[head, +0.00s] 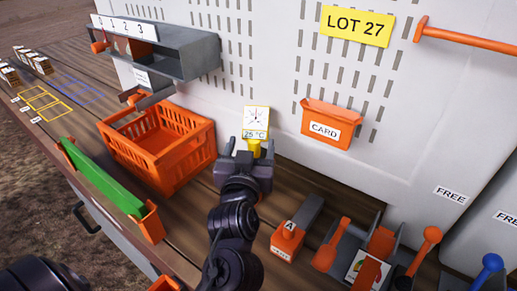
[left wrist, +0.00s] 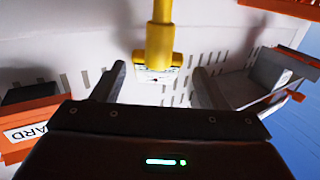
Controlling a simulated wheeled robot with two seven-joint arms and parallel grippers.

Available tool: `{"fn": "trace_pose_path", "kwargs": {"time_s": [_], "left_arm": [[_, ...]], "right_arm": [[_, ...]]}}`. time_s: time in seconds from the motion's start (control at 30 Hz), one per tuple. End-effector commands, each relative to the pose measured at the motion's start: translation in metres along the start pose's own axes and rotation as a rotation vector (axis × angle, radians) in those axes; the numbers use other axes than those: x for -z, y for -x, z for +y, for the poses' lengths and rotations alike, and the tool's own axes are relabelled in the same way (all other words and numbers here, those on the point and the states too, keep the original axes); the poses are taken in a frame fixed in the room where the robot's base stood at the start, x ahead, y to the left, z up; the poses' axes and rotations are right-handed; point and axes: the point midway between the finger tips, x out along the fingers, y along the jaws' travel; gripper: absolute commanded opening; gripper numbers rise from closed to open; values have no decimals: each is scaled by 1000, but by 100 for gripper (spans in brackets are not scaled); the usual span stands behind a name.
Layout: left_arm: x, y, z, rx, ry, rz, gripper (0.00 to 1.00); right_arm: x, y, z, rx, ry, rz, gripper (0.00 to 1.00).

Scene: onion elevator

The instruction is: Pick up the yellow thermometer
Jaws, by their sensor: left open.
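The yellow thermometer (head: 256,118) stands upright by the pale panel, with a square dial, a "25 °C" label and a yellow stem below. My left gripper (head: 248,150) is open in front of it, and the yellow stem shows between its fingers. In the left wrist view the thermometer's yellow stem (left wrist: 160,42) comes down from the top, in line with the gap between the open fingers (left wrist: 158,82). I cannot tell whether either finger touches it. My right gripper is not in view.
An orange basket (head: 180,165) stands left, below a grey shelf (head: 185,55). An orange card box (head: 328,125) hangs on the panel to the right. An orange block marked A (head: 287,242) and orange-handled tools are at lower right. Bare wood lies around my gripper.

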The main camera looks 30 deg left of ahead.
Motion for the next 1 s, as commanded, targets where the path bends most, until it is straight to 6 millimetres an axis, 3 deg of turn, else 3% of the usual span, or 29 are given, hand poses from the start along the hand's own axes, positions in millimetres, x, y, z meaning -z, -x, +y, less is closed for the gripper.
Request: {"fn": "trace_pose_path", "kwargs": {"time_s": [0.2,0.33,0.47,0.6,0.73,0.9,1.0], "left_arm": [[2,-21,0,0,-4,1,67],[3,-36,1,1,-3,-1,67],[4,-56,3,1,-4,0,67],[1,-73,3,0,-3,0,67],[-1,-78,3,0,0,0,67],[-2,-77,3,0,0,0,67],[-2,-77,3,0,0,0,54]], "right_arm": [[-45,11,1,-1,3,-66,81],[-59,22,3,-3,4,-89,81],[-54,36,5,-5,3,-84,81],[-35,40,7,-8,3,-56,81],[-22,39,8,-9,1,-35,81],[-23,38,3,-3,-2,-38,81],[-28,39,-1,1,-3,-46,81]]}}
